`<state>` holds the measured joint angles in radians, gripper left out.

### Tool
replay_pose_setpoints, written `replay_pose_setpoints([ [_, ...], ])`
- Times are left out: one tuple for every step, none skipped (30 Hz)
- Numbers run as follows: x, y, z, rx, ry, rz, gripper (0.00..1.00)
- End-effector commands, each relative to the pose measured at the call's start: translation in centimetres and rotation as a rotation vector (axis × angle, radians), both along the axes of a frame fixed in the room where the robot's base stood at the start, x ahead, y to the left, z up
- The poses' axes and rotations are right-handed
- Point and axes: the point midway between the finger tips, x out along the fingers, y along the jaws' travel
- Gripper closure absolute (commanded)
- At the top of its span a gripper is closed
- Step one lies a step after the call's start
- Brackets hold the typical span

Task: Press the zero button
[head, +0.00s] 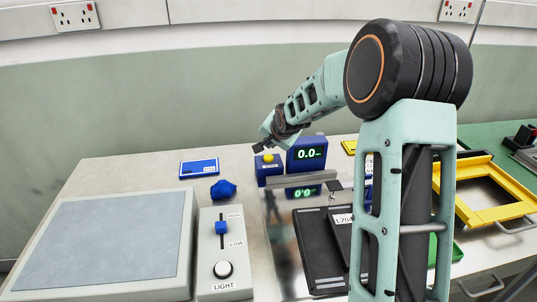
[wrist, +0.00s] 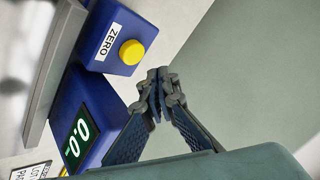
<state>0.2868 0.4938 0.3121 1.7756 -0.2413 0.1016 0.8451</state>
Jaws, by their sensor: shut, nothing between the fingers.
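The yellow zero button (head: 268,158) sits on top of a blue box at the back of the bench. In the wrist view the yellow button (wrist: 132,52) is in clear sight beside a white ZERO label (wrist: 109,42). My gripper (head: 261,147) is above the button in the head view, and its fingers look apart from it. In the wrist view my gripper (wrist: 160,82) has its fingertips together with nothing between them, to the lower right of the button. The blue display (head: 307,154) beside the box reads about 0.0.
A light control box (head: 222,270) with a slider and white button stands in front. A blue lump (head: 223,189) and blue tray (head: 199,167) lie to the left. A grey pad (head: 115,240) fills the left. A yellow frame (head: 485,213) is on the right.

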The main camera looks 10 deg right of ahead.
Motion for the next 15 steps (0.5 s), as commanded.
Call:
replay_pose_setpoints([
  [0.0, 0.0, 1.0, 0.0, -0.001, 0.0, 1.0],
  [0.0, 0.0, 1.3, 0.0, -0.001, 0.0, 1.0],
  [0.0, 0.0, 1.7, 0.0, -0.001, 0.0, 1.0],
  [0.0, 0.0, 2.0, 0.0, -0.002, -0.001, 1.0],
  [0.0, 0.0, 2.3, 0.0, -0.002, -0.001, 1.0],
  [0.0, 0.0, 2.7, 0.0, -0.002, -0.001, 1.0],
  [0.0, 0.0, 2.9, 0.0, -0.002, -0.001, 1.0],
  [0.0, 0.0, 3.0, 0.0, -0.001, 0.0, 1.0],
  [0.0, 0.0, 3.1, 0.0, -0.001, 0.0, 1.0],
  [0.0, 0.0, 3.1, 0.0, -0.001, -0.001, 1.0],
  [0.0, 0.0, 3.1, 0.0, 0.0, 0.0, 1.0],
  [0.0, 0.0, 3.0, 0.0, 0.0, 0.0, 1.0],
  [0.0, 0.0, 3.0, 0.0, 0.0, 0.0, 1.0],
  [0.0, 0.0, 3.0, 0.0, 0.0, 0.0, 1.0],
  [0.0, 0.0, 3.0, 0.0, 0.0, 0.0, 1.0],
])
